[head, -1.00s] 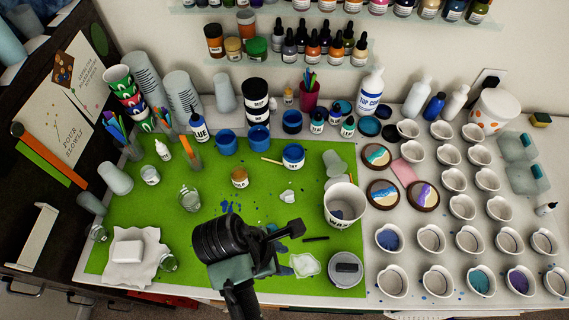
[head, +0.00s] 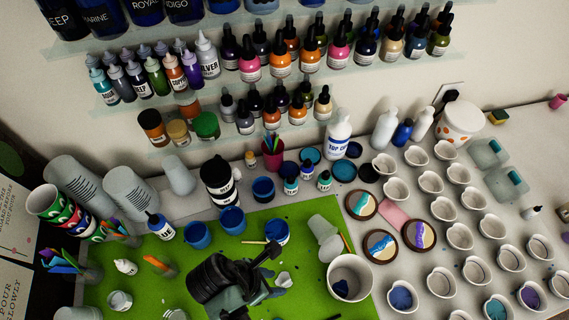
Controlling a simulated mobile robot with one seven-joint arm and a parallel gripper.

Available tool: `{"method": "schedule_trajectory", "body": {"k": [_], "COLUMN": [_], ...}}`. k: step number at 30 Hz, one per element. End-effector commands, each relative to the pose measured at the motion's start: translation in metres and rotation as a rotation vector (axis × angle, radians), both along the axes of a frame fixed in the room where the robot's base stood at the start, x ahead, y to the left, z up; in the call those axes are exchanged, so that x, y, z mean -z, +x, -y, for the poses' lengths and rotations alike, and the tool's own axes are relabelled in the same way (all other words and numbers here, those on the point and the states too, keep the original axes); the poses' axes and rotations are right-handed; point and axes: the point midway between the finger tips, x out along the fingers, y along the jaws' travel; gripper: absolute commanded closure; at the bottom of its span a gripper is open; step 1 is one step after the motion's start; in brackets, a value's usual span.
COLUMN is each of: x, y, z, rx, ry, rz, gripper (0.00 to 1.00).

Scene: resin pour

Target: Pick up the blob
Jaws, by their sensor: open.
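My gripper (head: 274,269) shows at the lower middle of the head view, over the green mat (head: 312,291). It is open, with its fingers pointing right and nothing seen between them. A small whitish lump (head: 285,279), which looks like the blob, lies on the mat right beside the fingertips in the picture. The gripper partly covers the mat around it. I cannot tell the height of the gripper above the lump, or whether they touch.
A large white cup (head: 350,278) stands just right of the gripper, with a tipped grey cup (head: 325,238) behind it. A blue-lidded jar (head: 277,232) stands close behind the gripper. Several small white cups (head: 459,236) fill the right side.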

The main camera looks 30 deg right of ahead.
Motion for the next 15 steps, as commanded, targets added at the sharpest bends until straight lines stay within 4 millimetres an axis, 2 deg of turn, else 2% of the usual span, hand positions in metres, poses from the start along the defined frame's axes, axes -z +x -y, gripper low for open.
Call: {"method": "schedule_trajectory", "body": {"k": [3, 11, 15], "x": [0.013, 0.028, 0.045], "y": [-0.001, -0.002, -0.003], "z": [0.006, 0.012, 0.018], "rx": [0.001, 0.002, 0.003], "ry": [0.0, 0.0, 0.0], "rz": [-0.001, -0.001, -0.002], "gripper": [0.56, 0.56, 0.56]}}
